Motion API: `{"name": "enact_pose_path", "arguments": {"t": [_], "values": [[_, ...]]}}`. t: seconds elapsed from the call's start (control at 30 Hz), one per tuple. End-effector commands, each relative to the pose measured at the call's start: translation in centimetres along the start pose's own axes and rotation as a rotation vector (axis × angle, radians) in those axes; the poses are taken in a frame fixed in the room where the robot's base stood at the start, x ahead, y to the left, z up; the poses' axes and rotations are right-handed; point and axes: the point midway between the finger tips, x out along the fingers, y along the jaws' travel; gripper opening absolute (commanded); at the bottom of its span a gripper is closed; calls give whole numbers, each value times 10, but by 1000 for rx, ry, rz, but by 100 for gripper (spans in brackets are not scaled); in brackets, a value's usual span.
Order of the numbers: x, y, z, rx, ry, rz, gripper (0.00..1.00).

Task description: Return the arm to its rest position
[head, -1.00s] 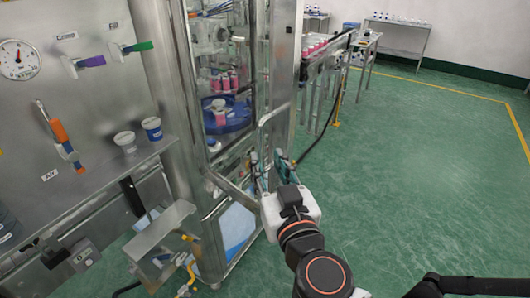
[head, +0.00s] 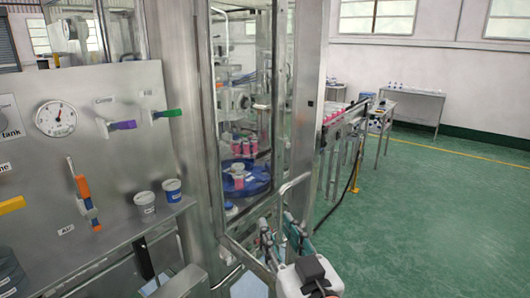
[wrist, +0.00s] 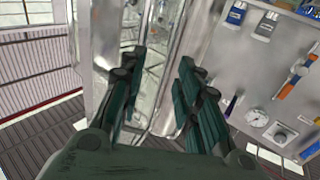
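My gripper (head: 281,236) is in the lower middle of the head view, in front of the machine's glass door. Its two dark green fingers stand apart. The door's metal handle (head: 281,203) passes close by the fingertips in that view; I cannot tell whether they touch it. In the wrist view, my gripper (wrist: 158,65) shows its fingers spread, with nothing clearly held between them. The metal door frame and glass lie beyond the fingertips. Only the end of my arm, with its white wrist housing, shows at the bottom edge of the head view.
The control panel with a pressure gauge (head: 56,119) and colored valve levers is at left. Two small tubs (head: 145,202) stand on its ledge. A blue turntable (head: 252,181) is behind the glass. A conveyor (head: 343,128) stands behind at right. The green floor (head: 420,220) at right is clear.

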Motion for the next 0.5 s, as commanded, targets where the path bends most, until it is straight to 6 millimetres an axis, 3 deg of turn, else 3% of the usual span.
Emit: {"name": "enact_pose_path", "arguments": {"t": [0.13,0.27,0.37,0.5], "values": [[4,-6,22,-6,-86,-120,31],[-2,2,56,0,-256,-166,31],[-17,23,90,16,-431,-140,31],[-55,70,137,61,-697,-6,31]]}}
